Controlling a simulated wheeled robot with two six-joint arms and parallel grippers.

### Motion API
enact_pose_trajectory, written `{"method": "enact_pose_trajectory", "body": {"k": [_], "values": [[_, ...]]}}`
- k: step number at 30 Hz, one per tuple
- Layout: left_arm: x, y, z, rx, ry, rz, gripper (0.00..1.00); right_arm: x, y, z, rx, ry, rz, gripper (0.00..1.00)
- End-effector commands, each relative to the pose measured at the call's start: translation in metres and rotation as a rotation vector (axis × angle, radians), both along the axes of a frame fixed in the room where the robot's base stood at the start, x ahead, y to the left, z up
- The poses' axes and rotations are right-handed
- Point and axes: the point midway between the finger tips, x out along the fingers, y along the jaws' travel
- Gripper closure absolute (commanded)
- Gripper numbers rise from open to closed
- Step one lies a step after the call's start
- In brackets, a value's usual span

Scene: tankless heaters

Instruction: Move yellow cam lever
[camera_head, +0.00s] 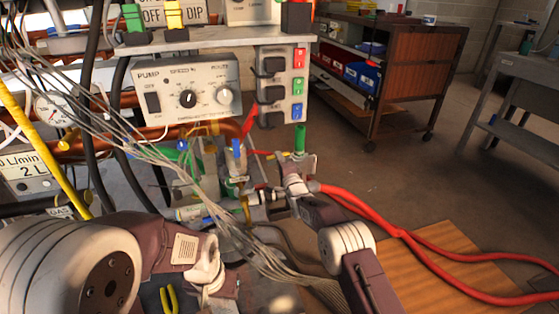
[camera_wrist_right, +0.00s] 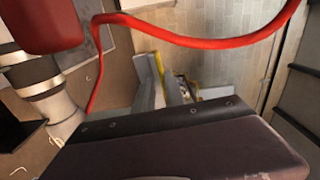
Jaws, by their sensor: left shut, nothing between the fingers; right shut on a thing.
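A small upright yellow piece, seemingly the yellow cam lever (camera_head: 246,206), shows among the fittings at the middle of the head view. My right gripper (camera_head: 262,196) reaches it from the right and appears shut on it. In the right wrist view a yellow strip (camera_wrist_right: 163,72) shows by the grey fingers (camera_wrist_right: 158,88); the dark gripper body hides much of the contact. My left gripper (camera_head: 218,285) is low at the left-middle of the head view, shut and empty, apart from the lever; its fingertips are hard to make out.
A bundle of thin grey wires (camera_head: 185,160) hangs across the fittings. A red hose (camera_head: 400,232) runs right from beside my right wrist. The pump control box (camera_head: 187,88) and a switch block (camera_head: 281,85) stand above.

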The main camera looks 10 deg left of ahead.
Motion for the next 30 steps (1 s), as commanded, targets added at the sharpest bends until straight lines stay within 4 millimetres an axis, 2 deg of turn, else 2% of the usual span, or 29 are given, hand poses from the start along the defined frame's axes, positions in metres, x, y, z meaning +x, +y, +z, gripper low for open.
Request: {"method": "enact_pose_trajectory", "body": {"k": [6,7,8,20,26,30], "values": [[0.000,0.000,0.000,0.000,0.000,0.000,1.00,0.000,0.000,0.002,0.004,-0.003,-0.002,1.00],[0.000,0.000,0.000,0.000,0.000,0.000,1.00,0.000,0.000,0.002,0.004,-0.003,-0.002,0.77],[0.000,0.000,0.000,0.000,0.000,0.000,1.00,0.000,0.000,0.002,0.004,-0.003,-0.002,0.76],[0.000,0.000,0.005,0.000,0.000,0.000,1.00,-0.003,-0.002,0.002,0.000,0.000,-0.001,0.76],[0.000,0.000,0.021,0.000,0.000,0.000,1.00,-0.021,-0.009,0.005,0.000,0.001,-0.001,0.76],[0.000,0.000,0.036,0.000,0.000,0.000,1.00,-0.039,-0.017,0.006,-0.001,0.002,0.000,0.76]]}}
